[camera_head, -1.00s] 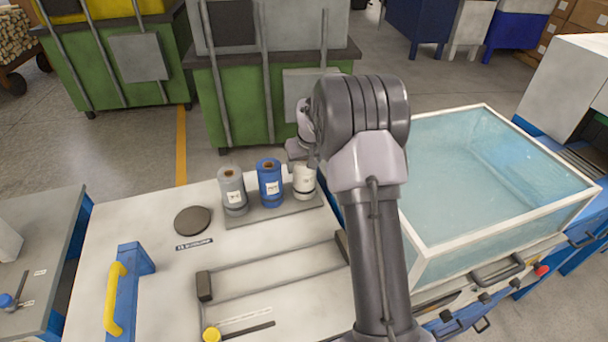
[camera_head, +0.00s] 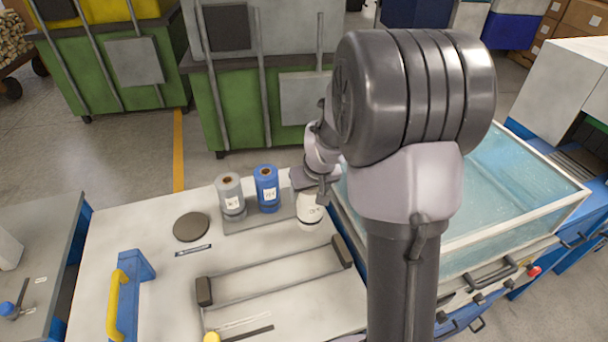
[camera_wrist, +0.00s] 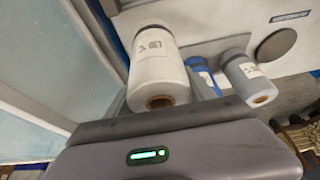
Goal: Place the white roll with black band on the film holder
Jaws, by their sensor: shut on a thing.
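The white roll (camera_head: 310,210) is held upright by my gripper (camera_head: 315,187), at the near right of the grey tray. In the wrist view the white roll (camera_wrist: 157,65) has a printed label and a brown core at its end, close beyond the dark gripper edge (camera_wrist: 150,125). The fingertips are largely hidden. What appears to be the film holder (camera_head: 204,291), two dark end blocks joined by thin rails, lies empty on the table, nearer than the roll and to its left.
A grey roll (camera_head: 230,197) and a blue roll (camera_head: 267,189) stand on the grey tray (camera_head: 255,222). A dark disc (camera_head: 191,227) and a yellow handle (camera_head: 117,305) are at left. A clear-walled water tank (camera_head: 500,200) borders the table at right.

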